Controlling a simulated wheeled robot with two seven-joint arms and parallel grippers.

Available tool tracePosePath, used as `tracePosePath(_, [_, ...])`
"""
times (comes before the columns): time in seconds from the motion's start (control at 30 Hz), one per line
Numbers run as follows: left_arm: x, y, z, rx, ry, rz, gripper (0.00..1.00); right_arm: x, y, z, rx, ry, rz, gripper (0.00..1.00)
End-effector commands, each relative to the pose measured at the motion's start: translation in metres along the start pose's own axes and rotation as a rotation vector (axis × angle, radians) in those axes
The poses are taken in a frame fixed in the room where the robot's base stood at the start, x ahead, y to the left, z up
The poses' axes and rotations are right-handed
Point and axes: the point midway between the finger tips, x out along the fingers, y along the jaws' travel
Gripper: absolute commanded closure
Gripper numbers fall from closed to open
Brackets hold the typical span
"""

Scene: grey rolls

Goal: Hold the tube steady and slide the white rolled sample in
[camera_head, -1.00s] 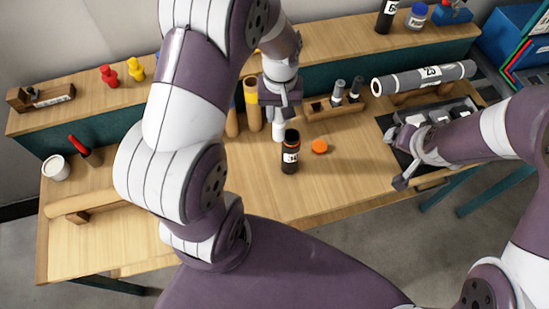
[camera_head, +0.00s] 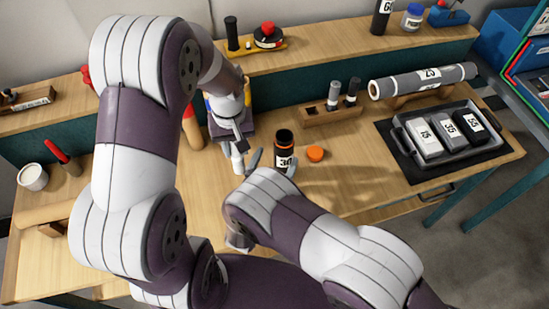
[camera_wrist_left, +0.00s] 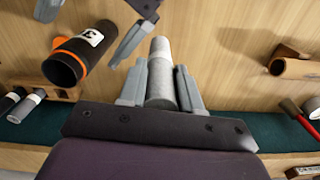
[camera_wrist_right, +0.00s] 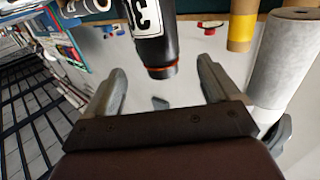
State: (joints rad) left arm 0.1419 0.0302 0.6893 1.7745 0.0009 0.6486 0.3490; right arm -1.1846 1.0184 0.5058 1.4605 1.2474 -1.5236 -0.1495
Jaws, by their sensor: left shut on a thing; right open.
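The tube (camera_head: 284,152) is black with an orange band and a white label, standing upright on the table. In the left wrist view its dark open mouth (camera_wrist_left: 66,68) shows. My left gripper (camera_head: 237,142) is left of the tube, shut on the white rolled sample (camera_head: 237,160), which hangs downward apart from the tube. The sample also shows between the left fingers in the left wrist view (camera_wrist_left: 160,80). My right gripper (camera_head: 272,163) is open at the tube's near side. In the right wrist view the tube (camera_wrist_right: 152,38) is between and beyond the fingers, with gaps both sides.
An orange cap (camera_head: 315,153) lies right of the tube. A tray (camera_head: 478,148) of labelled packs is at right. A long grey roll (camera_head: 422,80) rests on a stand. Bare table lies between cap and tray.

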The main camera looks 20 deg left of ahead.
Motion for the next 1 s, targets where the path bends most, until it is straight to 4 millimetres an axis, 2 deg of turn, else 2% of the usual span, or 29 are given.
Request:
tracePosePath(0.03, [0.014,0.0,0.0,0.0,0.0,0.0,0.97,0.0,0.0,0.017,-0.001,-0.001,0.0,0.11])
tracePosePath(0.27, [0.062,0.0,0.0,0.0,0.0,0.0,0.97,0.0,0.0,0.082,-0.001,-0.002,-0.001,0.11])
tracePosePath(0.33, [0.055,0.0,0.0,0.0,0.001,0.0,0.97,0.018,0.001,0.072,0.003,-0.001,0.005,0.11])
tracePosePath(0.4, [0.057,0.0,0.0,0.0,0.0,0.0,0.97,0.035,0.001,0.072,0.003,-0.001,0.004,0.11])
tracePosePath(0.6, [0.062,0.0,0.0,0.0,0.0,0.0,0.97,0.067,0.0,0.071,0.0,-0.003,0.0,0.11])
tracePosePath(0.73, [0.062,0.0,0.0,0.0,0.0,0.0,0.97,0.075,0.0,0.07,0.001,-0.002,-0.001,0.11])
tracePosePath(0.97, [0.062,0.0,0.0,0.0,0.0,0.0,0.97,0.076,0.0,0.069,0.0,-0.002,-0.002,0.11])
tracePosePath(1.0, [0.062,0.0,0.0,0.0,0.0,0.0,0.97,0.076,0.0,0.069,0.0,-0.002,-0.002,0.18])
